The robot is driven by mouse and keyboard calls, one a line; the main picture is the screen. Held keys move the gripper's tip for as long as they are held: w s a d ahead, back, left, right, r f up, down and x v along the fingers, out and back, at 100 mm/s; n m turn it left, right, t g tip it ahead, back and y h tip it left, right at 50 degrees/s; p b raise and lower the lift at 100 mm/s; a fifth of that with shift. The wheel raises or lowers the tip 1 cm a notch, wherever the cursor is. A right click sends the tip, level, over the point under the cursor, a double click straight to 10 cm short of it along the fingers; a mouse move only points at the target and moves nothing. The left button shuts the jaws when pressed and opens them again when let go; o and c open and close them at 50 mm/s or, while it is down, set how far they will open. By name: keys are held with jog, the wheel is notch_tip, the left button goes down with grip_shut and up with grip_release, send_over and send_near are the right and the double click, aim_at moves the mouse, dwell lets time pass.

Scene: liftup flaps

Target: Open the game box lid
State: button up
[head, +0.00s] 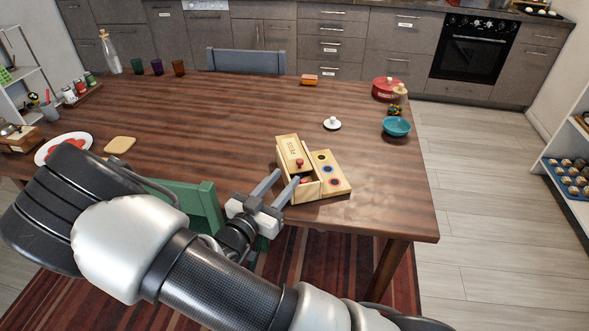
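The wooden game box (308,190) stands near the front right part of the table. Its lid (292,152), marked with lettering and a red knob, is tilted up and partly open. A side panel (333,172) with several coloured circles lies to the right of the lid. Something red shows inside the box's front opening. My gripper (279,184) is open, with its two fingers apart at the box's front left corner. One fingertip is close to the box's front opening; I cannot tell whether it touches.
A white lid (332,123), teal bowl (397,126) and red pot (386,88) stand behind right. A green chair (200,207) is beside my gripper, at the front edge.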

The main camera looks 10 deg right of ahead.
aim_at(298, 164)
jog(key=x, duration=0.6)
jog(key=shift+w+d+b, duration=0.15)
jog(key=shift+b, duration=0.15)
jog(key=shift+c, duration=0.3)
jog(key=shift+w, duration=0.1)
grip_shut()
